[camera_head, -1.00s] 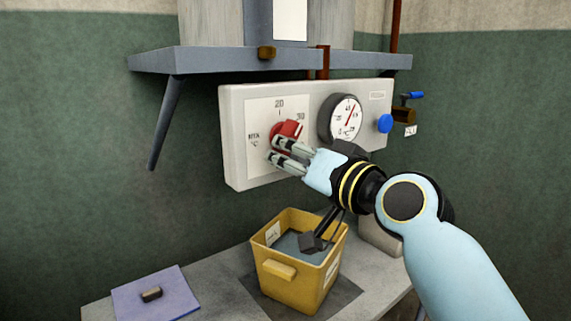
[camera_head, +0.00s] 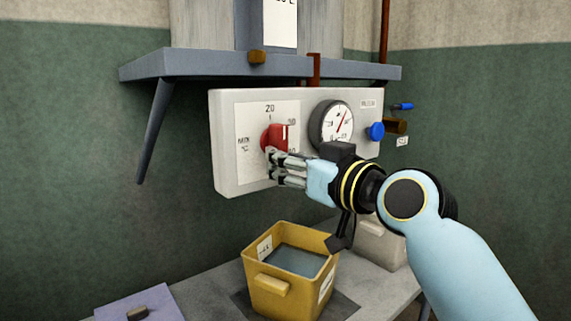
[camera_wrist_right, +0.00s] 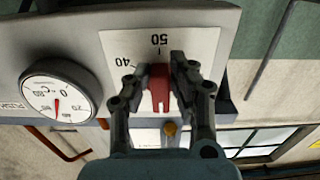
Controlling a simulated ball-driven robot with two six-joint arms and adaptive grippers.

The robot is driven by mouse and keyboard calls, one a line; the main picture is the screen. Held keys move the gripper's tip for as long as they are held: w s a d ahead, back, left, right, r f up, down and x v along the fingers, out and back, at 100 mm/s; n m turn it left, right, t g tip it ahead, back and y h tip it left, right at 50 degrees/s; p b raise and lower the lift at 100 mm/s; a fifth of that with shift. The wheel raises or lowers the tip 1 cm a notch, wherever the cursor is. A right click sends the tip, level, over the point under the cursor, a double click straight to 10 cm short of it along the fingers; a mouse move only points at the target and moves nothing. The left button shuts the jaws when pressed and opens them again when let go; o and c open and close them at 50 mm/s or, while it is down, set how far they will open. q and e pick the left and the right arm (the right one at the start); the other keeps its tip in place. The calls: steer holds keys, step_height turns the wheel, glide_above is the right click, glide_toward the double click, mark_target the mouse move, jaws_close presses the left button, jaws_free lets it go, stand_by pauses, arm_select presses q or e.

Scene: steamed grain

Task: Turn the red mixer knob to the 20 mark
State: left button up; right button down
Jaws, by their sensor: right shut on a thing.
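The red mixer knob (camera_head: 274,137) sits on the white dial plate (camera_head: 251,164) of the wall panel. The 20 mark (camera_head: 270,108) is above the knob, and the 30 mark is at its upper right. My right gripper (camera_head: 272,164) is at the knob from the lower right. In the wrist view, the fingers of my right gripper (camera_wrist_right: 161,72) stand on both sides of the knob (camera_wrist_right: 160,88), shut on its bar. There the bar stands about upright, with the 40 and 50 marks above it. The 20 mark is hidden there, so the exact setting cannot be told. My left gripper is not in view.
A round gauge (camera_head: 331,124) and a blue button (camera_head: 376,131) are right of the knob. A grey shelf (camera_head: 220,65) juts out above the panel. A yellow bin (camera_head: 282,300) stands on the bench below, with a purple board (camera_head: 158,300) to its left.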

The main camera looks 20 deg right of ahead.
steer(key=shift+f, duration=0.2)
steer(key=c, duration=1.2)
jaws_free()
steer(key=shift+r, duration=0.1)
steer(key=shift+o, duration=0.2)
steer(key=v, duration=1.2)
